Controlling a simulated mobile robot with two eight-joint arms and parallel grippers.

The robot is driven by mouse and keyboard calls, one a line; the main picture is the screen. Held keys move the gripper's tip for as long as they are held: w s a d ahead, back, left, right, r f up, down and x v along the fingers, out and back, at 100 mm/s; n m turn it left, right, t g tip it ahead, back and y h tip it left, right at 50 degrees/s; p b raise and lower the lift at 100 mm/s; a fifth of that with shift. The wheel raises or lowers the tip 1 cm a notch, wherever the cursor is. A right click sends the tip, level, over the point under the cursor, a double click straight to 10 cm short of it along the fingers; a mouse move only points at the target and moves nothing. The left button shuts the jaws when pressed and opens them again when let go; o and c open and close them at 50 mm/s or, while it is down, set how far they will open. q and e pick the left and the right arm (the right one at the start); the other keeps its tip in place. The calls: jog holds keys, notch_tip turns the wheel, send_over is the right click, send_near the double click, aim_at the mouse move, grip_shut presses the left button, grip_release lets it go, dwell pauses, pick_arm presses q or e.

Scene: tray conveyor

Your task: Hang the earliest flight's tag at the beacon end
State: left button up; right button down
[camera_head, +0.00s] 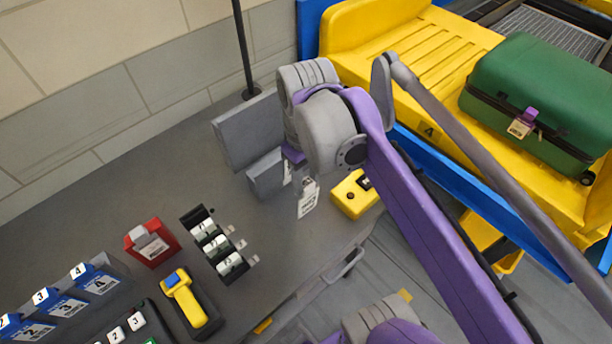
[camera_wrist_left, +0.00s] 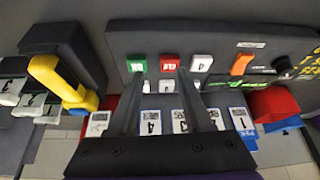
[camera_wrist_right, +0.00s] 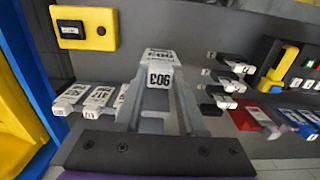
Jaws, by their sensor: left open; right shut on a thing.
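My right gripper (camera_head: 296,170) is beside a grey block on the desk. In the right wrist view it (camera_wrist_right: 158,85) is shut on a white tag (camera_wrist_right: 160,60), whose print reads upside down, seemingly 903. Several white tags sit on a black rack (camera_head: 200,215). My left gripper (camera_wrist_left: 160,80) is open and empty over a keypad (camera_wrist_left: 215,45). I cannot identify a beacon.
A yellow button box (camera_head: 352,205) stands right of the gripper. A red holder (camera_head: 150,243), a yellow scanner (camera_head: 187,300) and numbered blue holders (camera_head: 68,305) are at left. A dark pole (camera_head: 242,50) rises behind. A green suitcase (camera_head: 540,90) lies on a yellow tray (camera_head: 375,40).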

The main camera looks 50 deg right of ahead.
jog(key=shift+w+r+p, duration=0.1)
jog(key=shift+r+p, duration=1.75)
jog(key=shift+r, duration=1.3)
pick_arm(q)
jog(key=r, duration=0.1)
jog(key=w+r, duration=0.1)
jog(key=r, duration=0.1)
jog(key=w+r, duration=0.1)
jog(key=r, duration=0.1)
jog(key=shift+w+r, duration=0.1)
jog(key=shift+r, duration=0.15)
